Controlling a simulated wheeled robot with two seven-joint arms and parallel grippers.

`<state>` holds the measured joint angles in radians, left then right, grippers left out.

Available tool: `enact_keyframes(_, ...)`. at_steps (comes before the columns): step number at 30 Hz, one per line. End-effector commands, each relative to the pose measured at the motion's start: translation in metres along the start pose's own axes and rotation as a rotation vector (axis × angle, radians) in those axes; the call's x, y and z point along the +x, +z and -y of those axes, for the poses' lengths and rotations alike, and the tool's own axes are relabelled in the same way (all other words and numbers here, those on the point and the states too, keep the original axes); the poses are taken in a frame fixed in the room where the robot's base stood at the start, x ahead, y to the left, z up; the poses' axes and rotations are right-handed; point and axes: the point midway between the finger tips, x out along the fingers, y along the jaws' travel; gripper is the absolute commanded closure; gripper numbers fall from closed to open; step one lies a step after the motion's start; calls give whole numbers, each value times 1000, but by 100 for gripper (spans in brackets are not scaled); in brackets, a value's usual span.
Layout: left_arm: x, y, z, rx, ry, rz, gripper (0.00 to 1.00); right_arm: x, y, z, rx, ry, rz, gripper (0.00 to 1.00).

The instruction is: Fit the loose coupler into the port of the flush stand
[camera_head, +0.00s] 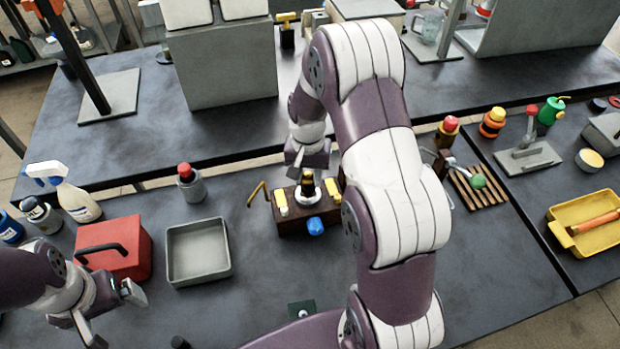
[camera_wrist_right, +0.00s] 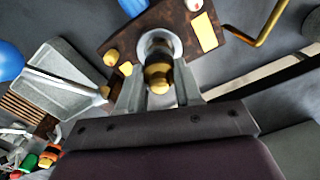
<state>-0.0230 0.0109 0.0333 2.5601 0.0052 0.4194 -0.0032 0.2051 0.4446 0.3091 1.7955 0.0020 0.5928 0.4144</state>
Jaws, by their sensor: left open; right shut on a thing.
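The flush stand (camera_head: 290,222) is a dark brown block with yellow parts, a blue knob (camera_head: 315,225), a bent brass pipe (camera_head: 256,193) and a pale ring-shaped port (camera_head: 307,196). The stand (camera_wrist_right: 190,20) and port ring (camera_wrist_right: 175,42) also show in the right wrist view. The coupler (camera_wrist_right: 157,70), black with brass-yellow bands, is between the fingers of my right gripper (camera_wrist_right: 160,92), which is shut on it. The coupler (camera_head: 307,182) lines up with the ring; I cannot tell how deep it sits. My left gripper (camera_head: 112,315) is open and empty, at the lower left.
A red box (camera_head: 115,248) and an open grey tray (camera_head: 198,250) stand left of the stand. A grey bottle with a red cap (camera_head: 190,184) is behind the tray. A slatted wooden rack (camera_head: 478,190) lies to the right. My right arm hides part of the table.

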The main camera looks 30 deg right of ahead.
Motion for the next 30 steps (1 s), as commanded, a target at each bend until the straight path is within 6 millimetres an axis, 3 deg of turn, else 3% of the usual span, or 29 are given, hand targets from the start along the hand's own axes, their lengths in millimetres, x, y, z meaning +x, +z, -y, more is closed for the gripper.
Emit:
enact_keyframes(4, -4, 0, 0, 0, 0, 0, 2, 17, 0, 0, 0, 0, -1, 100)
enact_keyframes(14, -1, 0, 0, 0, 0, 0, 2, 22, 0, 0, 1, -1, -2, 100)
enact_keyframes(15, -1, 0, 0, 0, 0, 0, 2, 21, 0, 0, 1, -1, -2, 56)
enact_keyframes(17, -2, 0, 0, 0, 0, 0, 2, 21, 0, 0, 1, -1, -2, 40)
enact_keyframes(25, -2, 0, 0, 0, 0, 0, 2, 20, 0, 0, 1, -1, -2, 40)
enact_keyframes(30, 3, 0, 0, 0, 0, 0, 2, -2, -1, 0, 1, -3, -7, 40)
